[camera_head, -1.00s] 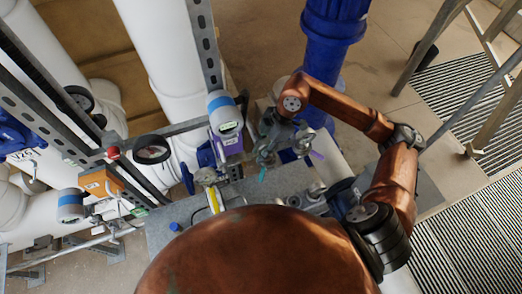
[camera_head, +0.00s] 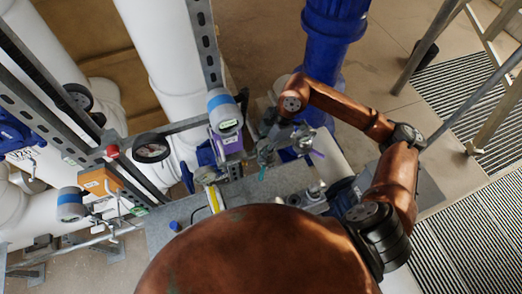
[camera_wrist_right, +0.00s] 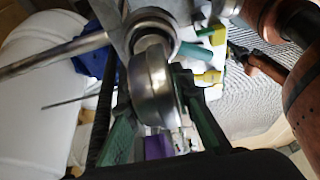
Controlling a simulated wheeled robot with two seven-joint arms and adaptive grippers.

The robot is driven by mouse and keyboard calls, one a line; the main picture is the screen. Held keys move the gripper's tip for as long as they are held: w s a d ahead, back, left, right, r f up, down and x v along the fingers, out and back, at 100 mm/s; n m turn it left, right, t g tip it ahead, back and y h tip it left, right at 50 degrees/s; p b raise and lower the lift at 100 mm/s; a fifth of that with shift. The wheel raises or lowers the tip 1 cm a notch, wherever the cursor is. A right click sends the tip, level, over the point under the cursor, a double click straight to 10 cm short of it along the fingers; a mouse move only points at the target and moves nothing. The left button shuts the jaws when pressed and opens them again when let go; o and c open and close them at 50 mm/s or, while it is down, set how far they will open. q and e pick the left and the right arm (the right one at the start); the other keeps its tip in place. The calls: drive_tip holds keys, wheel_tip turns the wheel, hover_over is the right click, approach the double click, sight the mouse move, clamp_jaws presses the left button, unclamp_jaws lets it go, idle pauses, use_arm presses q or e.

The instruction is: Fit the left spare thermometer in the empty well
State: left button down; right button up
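My right gripper (camera_head: 268,150) is at the end of the copper arm, over the metal fittings beside the blue column. In the right wrist view its two dark green fingers (camera_wrist_right: 160,115) stand on either side of a round metal case (camera_wrist_right: 152,85). This looks like a thermometer head, seen nearly edge-on, and the fingers appear shut on it. A thin dark rod (camera_wrist_right: 65,102) shows to its left; I cannot tell whether it is the stem. I cannot single out the empty well among the fittings. My left gripper is not in view.
A blue-capped instrument with a purple body (camera_head: 228,128) and a black-rimmed gauge (camera_head: 151,148) stand left of the gripper. The grey bench (camera_head: 165,232) carries a yellow item (camera_head: 214,200). A blue column (camera_head: 332,45) rises behind.

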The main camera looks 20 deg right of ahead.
drive_tip(key=o, duration=0.5)
drive_tip(key=shift+r, duration=0.1)
drive_tip(key=v, duration=1.1)
drive_tip(key=shift+d+r, duration=0.25)
drive_tip(key=shift+r, duration=0.1)
drive_tip(key=shift+r, duration=0.1)
